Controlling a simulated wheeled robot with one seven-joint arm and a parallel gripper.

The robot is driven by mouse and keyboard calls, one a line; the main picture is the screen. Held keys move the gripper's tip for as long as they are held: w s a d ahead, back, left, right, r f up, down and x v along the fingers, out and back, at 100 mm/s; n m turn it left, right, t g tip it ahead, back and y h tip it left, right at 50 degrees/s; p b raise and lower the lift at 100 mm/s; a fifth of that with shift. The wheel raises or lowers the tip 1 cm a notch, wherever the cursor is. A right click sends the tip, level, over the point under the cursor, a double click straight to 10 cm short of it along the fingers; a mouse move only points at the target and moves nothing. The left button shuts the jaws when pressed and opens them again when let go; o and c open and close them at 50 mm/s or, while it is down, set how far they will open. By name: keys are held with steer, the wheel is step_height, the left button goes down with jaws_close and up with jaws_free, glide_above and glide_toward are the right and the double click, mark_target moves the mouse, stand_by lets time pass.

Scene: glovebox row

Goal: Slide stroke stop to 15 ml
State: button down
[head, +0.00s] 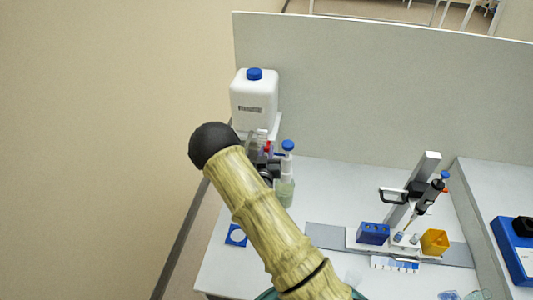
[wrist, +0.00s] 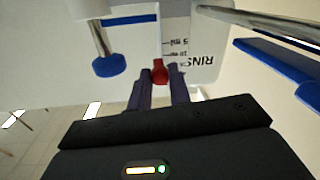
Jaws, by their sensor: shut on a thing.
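The red stroke stop (wrist: 160,70) sits between my gripper's fingertips in the wrist view. My gripper (wrist: 162,80) is shut on it, with one dark finger on each side. Beside the stop is a pale scale plate (wrist: 203,45) with marks that read about "5 ml" and "10 ml" and large letters "RINS". A 15 ml mark cannot be made out clearly, and I cannot tell the stop's exact reading. In the head view a small red part (head: 267,147) shows beside my arm, below the white canister (head: 254,102). My arm hides most of the dispenser there.
A blue-capped bottle (head: 287,175) stands just right of my arm. A pipette stand (head: 410,198), a blue box (head: 372,234) and a yellow container (head: 434,242) are further right. A grey partition (head: 390,90) closes the back. In the wrist view, a metal tube (wrist: 250,20) passes nearby.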

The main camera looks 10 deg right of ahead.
steer(key=c, duration=1.3)
jaws_free()
steer(key=shift+s, duration=0.1)
steer(key=b+v, duration=0.5)
steer(key=v, duration=1.2)
steer(key=shift+a+b, duration=0.15)
steer(key=shift+b, duration=0.25)
